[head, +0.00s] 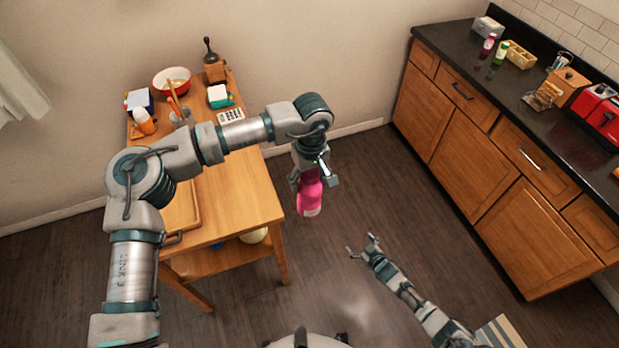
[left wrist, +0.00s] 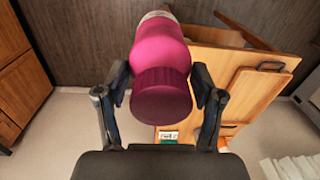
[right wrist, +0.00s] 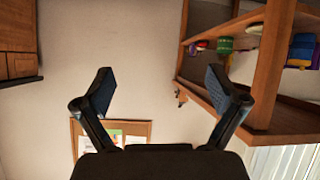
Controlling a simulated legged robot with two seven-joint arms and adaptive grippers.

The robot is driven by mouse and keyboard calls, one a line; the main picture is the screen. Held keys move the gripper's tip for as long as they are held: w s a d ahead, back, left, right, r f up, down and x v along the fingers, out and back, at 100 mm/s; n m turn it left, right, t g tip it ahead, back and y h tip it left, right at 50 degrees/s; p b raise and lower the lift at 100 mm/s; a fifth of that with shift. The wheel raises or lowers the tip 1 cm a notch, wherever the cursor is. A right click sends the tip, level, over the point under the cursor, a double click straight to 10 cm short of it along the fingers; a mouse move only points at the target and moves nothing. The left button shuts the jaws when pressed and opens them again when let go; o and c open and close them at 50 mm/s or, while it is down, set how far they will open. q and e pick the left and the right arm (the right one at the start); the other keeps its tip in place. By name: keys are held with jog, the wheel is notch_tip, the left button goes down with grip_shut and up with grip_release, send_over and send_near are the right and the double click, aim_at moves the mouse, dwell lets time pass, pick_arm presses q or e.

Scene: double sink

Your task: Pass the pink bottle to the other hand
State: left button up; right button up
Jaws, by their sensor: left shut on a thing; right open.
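The pink bottle (head: 309,197) hangs in the air to the right of the wooden table. My left gripper (head: 313,177) is shut on it from above. In the left wrist view the bottle (left wrist: 161,70) sits between the two fingers, with its dark pink end toward the camera. My right gripper (head: 361,246) is open and empty, lower and to the right of the bottle, apart from it. The right wrist view shows its fingers (right wrist: 158,92) spread, with nothing between them.
The wooden table (head: 240,195) at left carries a red bowl (head: 172,80), a grinder (head: 213,65) and other items. A dark counter (head: 500,75) with wooden cabinets stands at right, holding a red toaster (head: 600,112). Open floor (head: 360,190) lies between them.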

jog(key=s+d+f+m+g+h, duration=0.2)
jog(key=s+f+g+h, duration=0.15)
jog(key=s+f, duration=1.45)
jog(key=s+a+f+g, duration=0.1)
jog(key=s+f+g, duration=0.2)
jog(key=s, duration=1.2)
jog(key=s+a+f+m+g, duration=0.1)
jog(key=s+f+g, duration=0.2)
jog(key=s, duration=1.2)
jog(key=shift+s+f+g, duration=0.15)
jog(key=shift+g, duration=0.2)
